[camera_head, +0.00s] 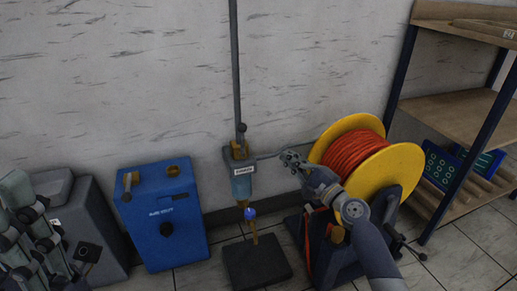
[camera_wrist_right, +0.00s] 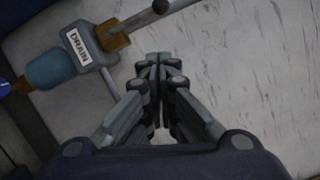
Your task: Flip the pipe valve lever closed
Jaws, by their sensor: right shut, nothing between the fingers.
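The pipe valve (camera_head: 242,183) is on a thin vertical pipe against the wall, with a white label, brass fittings and a blue lower section. A black ball knob (camera_head: 241,128), seemingly the lever's end, sits above the valve, in line with the pipe. The knob also shows at the top of the right wrist view (camera_wrist_right: 160,6). A thin grey bar (camera_head: 266,156) runs rightward from the valve. My right gripper (camera_head: 287,158) is shut and empty, right of the valve and apart from the knob; its fingertips overlap the bar in view. My left gripper (camera_head: 30,225) is partly visible at the left edge.
A blue box (camera_head: 163,215) stands left of the valve. A dark base block (camera_head: 257,262) lies below it. A yellow reel (camera_head: 396,171) with orange hose (camera_head: 352,151) stands close behind my right arm. Wooden shelves (camera_head: 460,113) are at the right.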

